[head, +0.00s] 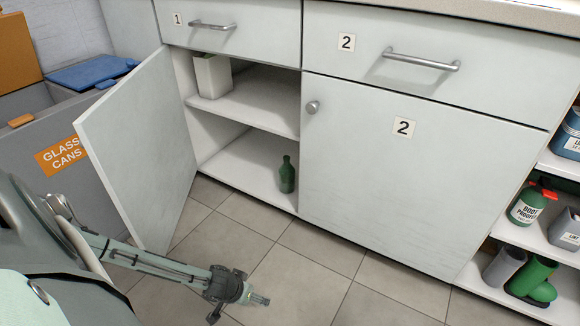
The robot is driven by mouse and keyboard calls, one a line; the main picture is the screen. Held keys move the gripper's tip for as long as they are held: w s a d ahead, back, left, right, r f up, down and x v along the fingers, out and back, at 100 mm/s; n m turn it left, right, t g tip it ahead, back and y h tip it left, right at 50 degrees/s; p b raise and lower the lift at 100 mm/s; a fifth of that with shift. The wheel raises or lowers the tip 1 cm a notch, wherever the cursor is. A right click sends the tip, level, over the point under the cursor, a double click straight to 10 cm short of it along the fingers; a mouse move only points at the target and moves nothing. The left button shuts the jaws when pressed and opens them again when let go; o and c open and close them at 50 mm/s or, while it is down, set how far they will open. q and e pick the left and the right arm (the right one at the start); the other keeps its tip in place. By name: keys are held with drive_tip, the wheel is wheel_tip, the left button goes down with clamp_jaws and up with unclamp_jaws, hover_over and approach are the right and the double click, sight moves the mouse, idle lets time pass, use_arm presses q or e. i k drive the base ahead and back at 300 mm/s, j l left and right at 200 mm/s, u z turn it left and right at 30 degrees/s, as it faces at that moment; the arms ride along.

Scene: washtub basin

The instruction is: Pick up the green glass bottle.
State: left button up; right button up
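The green glass bottle (287,175) stands upright on the lower shelf of the open cabinet, near the shelf's front right. My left gripper (258,298) is low over the floor in front of the cabinet, apart from the bottle and nearer to me. Its fingers are small and seen at an angle, with a pale tip, so I cannot tell whether they are open or shut. My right gripper is not in view.
The cabinet door (143,150) stands open on the left. A pale container (213,76) is on the upper shelf (250,100). Door 2 (400,180) is shut.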

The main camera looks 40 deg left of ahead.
sight(286, 172)
drive_tip(key=i+j, duration=1)
drive_tip(key=i, duration=0.15)
